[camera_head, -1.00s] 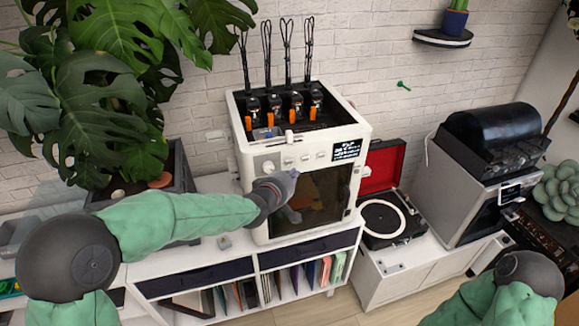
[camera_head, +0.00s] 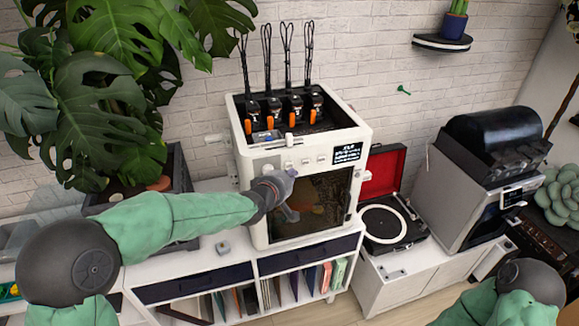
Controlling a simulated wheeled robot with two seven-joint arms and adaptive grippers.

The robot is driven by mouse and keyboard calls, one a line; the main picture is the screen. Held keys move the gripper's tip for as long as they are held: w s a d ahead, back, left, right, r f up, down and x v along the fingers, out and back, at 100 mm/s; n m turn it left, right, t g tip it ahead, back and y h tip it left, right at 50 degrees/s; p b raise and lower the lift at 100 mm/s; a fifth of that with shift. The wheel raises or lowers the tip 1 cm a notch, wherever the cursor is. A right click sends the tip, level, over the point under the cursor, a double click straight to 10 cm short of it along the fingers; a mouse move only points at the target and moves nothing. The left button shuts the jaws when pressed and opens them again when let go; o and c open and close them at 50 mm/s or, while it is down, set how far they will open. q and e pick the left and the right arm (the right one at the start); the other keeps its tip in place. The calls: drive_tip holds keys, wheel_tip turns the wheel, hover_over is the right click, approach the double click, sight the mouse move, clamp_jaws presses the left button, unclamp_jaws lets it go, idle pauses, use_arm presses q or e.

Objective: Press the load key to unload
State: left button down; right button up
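A white 3D printer (camera_head: 246,142) with a dark front window stands on the white cabinet. A row of small keys (camera_head: 306,160) runs along its upper front, left of a lit black display (camera_head: 348,153); their labels are too small to read. My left gripper (camera_head: 287,196) is at the upper left of the printer's front, just below the leftmost keys. It partly covers the window. I cannot tell whether its fingers are open or shut, or whether it touches the printer. My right arm shows at the bottom right, but its gripper is out of view.
A record player (camera_head: 391,222) with a red-lined lid stands right of the printer. Farther right is a grey machine with a black domed top (camera_head: 495,137). A large leafy plant (camera_head: 95,90) hangs over the left side. A shelf (camera_head: 441,43) juts from the wall.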

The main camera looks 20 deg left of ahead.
idle(0.8)
use_arm(q)
drive_tip(key=shift+w+a+b, duration=0.25)
drive_tip(key=shift+w+b, duration=0.15)
drive_tip(key=shift+b, duration=0.25)
drive_tip(key=shift+w+a+b, duration=0.2)
drive_tip(key=shift+w+b, duration=0.05)
drive_tip(key=shift+b, duration=0.25)
idle(0.6)
drive_tip(key=shift+s+d, duration=0.1)
drive_tip(key=shift+s, duration=0.05)
drive_tip(key=shift+s+d, duration=0.3)
drive_tip(key=shift+s, duration=0.2)
drive_tip(key=shift+p, duration=0.3)
drive_tip(key=s+d+p, duration=0.1)
drive_tip(key=s, duration=0.1)
drive_tip(key=s+d+p, duration=0.1)
drive_tip(key=s, duration=0.1)
drive_tip(key=shift+d, duration=0.4)
idle(0.6)
